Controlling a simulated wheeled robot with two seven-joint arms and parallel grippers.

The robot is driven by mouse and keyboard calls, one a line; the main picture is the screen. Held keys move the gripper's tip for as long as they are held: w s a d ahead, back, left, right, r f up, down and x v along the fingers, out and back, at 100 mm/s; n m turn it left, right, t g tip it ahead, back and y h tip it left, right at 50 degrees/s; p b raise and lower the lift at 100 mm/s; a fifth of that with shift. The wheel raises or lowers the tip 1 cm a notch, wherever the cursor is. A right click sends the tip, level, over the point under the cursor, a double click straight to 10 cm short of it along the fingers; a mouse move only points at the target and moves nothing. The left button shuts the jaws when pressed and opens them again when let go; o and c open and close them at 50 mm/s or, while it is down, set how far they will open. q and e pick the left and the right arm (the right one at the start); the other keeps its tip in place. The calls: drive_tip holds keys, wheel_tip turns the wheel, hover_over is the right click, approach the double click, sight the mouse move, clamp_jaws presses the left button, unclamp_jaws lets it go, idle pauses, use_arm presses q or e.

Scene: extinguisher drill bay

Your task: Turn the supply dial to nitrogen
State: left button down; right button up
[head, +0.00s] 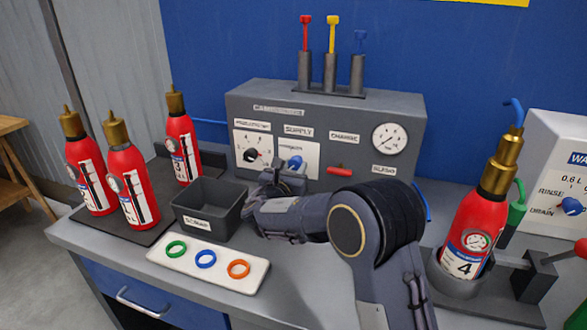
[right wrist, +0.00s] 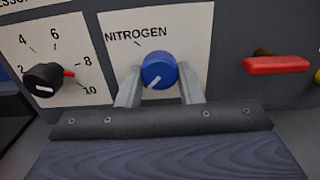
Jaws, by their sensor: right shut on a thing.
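The supply dial is a blue round knob (head: 295,161) on a white plate under the SUPPLY label of the grey panel. In the right wrist view the knob (right wrist: 159,70) sits between the two fingers of my right gripper (right wrist: 159,88), which is shut on it. Its white mark lies toward the lower left of the knob. The word NITROGEN (right wrist: 136,34) is printed above it, to the upper left. In the head view my right gripper (head: 285,178) is at the plate and partly covers it. My left gripper is not in view.
A black pressure knob (right wrist: 43,80) is left of the dial; a red handle (right wrist: 277,65) is right. A grey bin (head: 208,208), a white tray with rings (head: 208,263) and several red extinguishers (head: 131,188) stand left. Extinguisher 4 (head: 478,222) stands right.

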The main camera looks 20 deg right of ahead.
drive_tip(key=shift+f+m+b, duration=0.1)
drive_tip(key=shift+m+b, duration=0.3)
drive_tip(key=shift+b, duration=0.25)
drive_tip(key=m+b, duration=1.3)
drive_tip(key=b, duration=0.4)
drive_tip(key=shift+w+a, duration=0.1)
drive_tip(key=shift+a, duration=0.05)
drive_tip(key=shift+r+m+b, duration=0.15)
drive_tip(key=shift+m+b, duration=0.7)
drive_tip(key=shift+m, duration=0.15)
drive_tip(key=shift+r+m+b, duration=0.1)
drive_tip(key=shift+m+b, duration=0.75)
drive_tip(key=shift+m, duration=0.15)
drive_tip(key=o, duration=1)
drive_tip(key=shift+c, duration=0.2)
drive_tip(key=shift+r, duration=0.1)
drive_tip(key=v, duration=0.7)
drive_tip(key=shift+s+a, duration=0.25)
drive_tip(key=shift+s, duration=0.05)
